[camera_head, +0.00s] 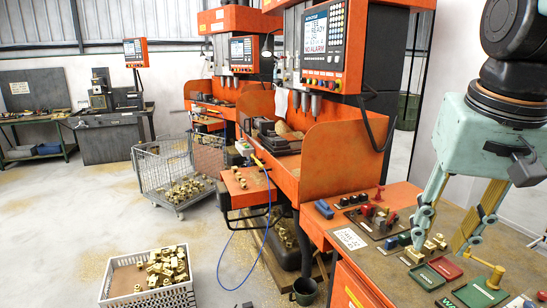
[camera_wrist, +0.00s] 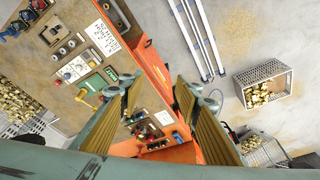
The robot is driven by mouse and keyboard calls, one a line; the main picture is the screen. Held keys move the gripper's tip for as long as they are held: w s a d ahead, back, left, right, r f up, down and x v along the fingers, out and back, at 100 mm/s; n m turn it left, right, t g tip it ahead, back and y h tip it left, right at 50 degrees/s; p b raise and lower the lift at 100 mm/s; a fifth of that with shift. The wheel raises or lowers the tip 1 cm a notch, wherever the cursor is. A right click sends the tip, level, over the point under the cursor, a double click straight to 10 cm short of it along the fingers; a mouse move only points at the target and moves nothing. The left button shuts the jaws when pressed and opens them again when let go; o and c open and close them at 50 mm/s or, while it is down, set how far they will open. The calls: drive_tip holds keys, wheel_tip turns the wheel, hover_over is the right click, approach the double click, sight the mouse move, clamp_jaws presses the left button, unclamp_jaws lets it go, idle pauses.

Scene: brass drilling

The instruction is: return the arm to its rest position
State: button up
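My arm (camera_head: 478,140) comes down from the top right corner of the head view, pale green with black joints. My gripper (camera_head: 440,246) points down over the right-hand workbench, its two fingers spread apart. In the wrist view my gripper (camera_wrist: 157,92) is also open, with tan ribbed pads and nothing between them. Small brass pieces (camera_head: 438,241) show between and behind the fingers in the head view. I cannot tell the exact height of the fingertips above the bench.
The workbench (camera_head: 392,258) carries a green tray (camera_head: 426,277), a red tray (camera_head: 445,267), a yellow-handled lever (camera_head: 484,264) and a red-handled clamp (camera_head: 379,193). Orange drilling machines (camera_head: 335,150) stand to the left. A white crate of brass parts (camera_head: 148,279) and a wire cart (camera_head: 180,172) stand on the floor.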

drive_tip(key=s+a+f+n, duration=0.1)
drive_tip(key=s+a+f, duration=0.1)
drive_tip(key=s, duration=0.5)
drive_tip(key=s+a+f+n+t+b, duration=0.1)
drive_tip(key=s+a+f+n, duration=0.1)
drive_tip(key=s+a, duration=0.3)
drive_tip(key=shift+s+a+f+y, duration=0.15)
drive_tip(key=shift+s+f+y, duration=0.2)
drive_tip(key=shift+s, duration=0.75)
